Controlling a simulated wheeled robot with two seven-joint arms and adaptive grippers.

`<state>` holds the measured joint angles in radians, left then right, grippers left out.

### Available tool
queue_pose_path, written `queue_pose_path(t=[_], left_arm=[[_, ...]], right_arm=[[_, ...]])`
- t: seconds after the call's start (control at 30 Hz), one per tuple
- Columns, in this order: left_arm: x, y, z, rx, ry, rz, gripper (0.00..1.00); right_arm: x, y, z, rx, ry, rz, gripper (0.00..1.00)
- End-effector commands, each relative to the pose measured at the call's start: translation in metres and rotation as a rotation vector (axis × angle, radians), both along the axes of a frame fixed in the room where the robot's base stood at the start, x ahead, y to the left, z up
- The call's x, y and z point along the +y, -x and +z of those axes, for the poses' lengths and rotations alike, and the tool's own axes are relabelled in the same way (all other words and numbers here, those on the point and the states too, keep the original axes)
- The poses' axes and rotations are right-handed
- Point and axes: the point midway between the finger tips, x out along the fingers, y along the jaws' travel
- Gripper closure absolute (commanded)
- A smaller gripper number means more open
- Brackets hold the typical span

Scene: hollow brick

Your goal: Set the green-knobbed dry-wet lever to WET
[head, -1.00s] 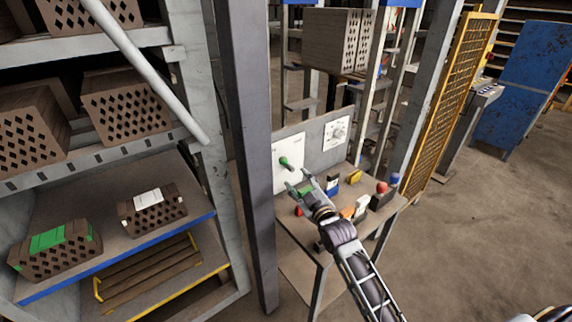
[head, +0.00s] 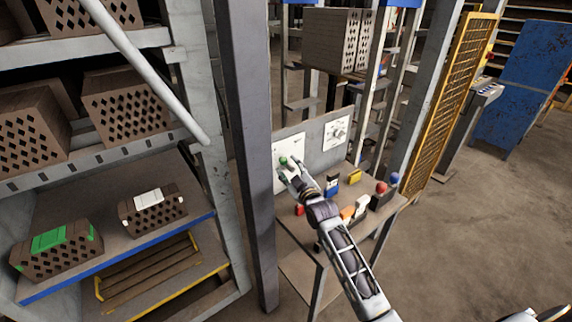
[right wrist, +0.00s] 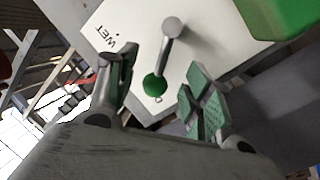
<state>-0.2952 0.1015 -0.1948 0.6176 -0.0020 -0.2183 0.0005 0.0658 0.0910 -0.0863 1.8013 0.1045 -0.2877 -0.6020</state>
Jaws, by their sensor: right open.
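The dry-wet lever is a grey arm with a round green knob (head: 283,160) on a white panel (head: 290,146) at the back of the small table. In the right wrist view, the knob (right wrist: 154,86) hangs from a grey pivot (right wrist: 172,27). The word WET (right wrist: 105,38) is printed on the panel off to one side; the other label is mostly hidden behind the knob. My right gripper (right wrist: 159,90) is open, its green-padded fingers on either side of the knob with visible gaps. In the head view it (head: 287,172) reaches the panel. My left gripper is not seen.
A dial plate (head: 337,132) is beside the lever panel. A grey post (head: 250,150) rises close left. A green object (right wrist: 280,15) fills a corner of the wrist view.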

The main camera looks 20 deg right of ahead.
Motion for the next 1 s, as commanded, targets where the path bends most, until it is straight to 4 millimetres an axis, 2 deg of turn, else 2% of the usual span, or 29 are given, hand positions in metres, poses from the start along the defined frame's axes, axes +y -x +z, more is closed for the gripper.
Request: queue_pose_path(t=[0.4,0.87,0.9,1.0], left_arm=[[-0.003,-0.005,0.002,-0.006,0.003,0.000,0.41],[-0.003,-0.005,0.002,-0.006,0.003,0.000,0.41],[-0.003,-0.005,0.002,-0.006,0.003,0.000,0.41],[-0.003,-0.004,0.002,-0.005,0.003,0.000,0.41]], right_arm=[[0.004,-0.031,0.000,-0.001,-0.001,0.000,0.49],[0.004,-0.036,0.000,-0.001,0.000,0.001,0.49],[0.004,-0.036,0.000,-0.001,0.000,0.001,0.50],[0.004,-0.036,0.000,-0.001,0.000,0.001,0.63]])
